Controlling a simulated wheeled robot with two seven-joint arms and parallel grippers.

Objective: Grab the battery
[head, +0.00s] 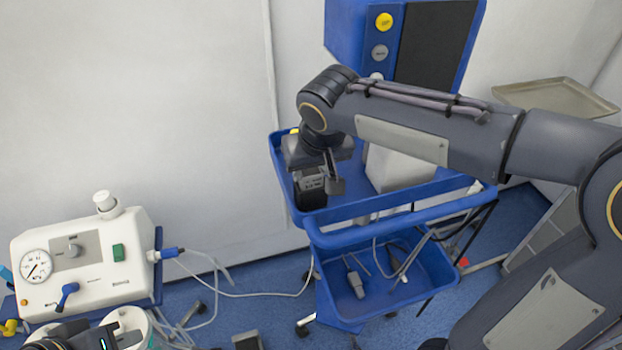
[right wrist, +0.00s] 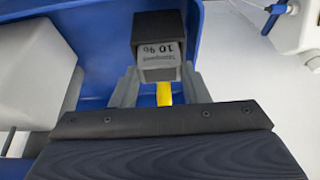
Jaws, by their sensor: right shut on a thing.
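The battery (head: 310,190) is a dark block with a grey printed label, at the left end of the blue cart's upper tray. It also shows in the right wrist view (right wrist: 160,50), where its label reads 10 %. My right gripper (head: 322,180) reaches down over it from above. In the right wrist view its two grey fingers (right wrist: 158,88) are on either side of the battery, shut on it. I cannot tell whether the battery touches the tray. My left gripper (head: 80,338) is partly in view at the bottom left corner, cut off; its jaws are not clear.
The blue cart (head: 375,207) has a raised rim and a lower basket (head: 375,285) with cables. A white device with a gauge (head: 85,262) stands at left. A yellow part (right wrist: 164,94) shows below the battery in the wrist view. A metal tray (head: 555,97) is at the right.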

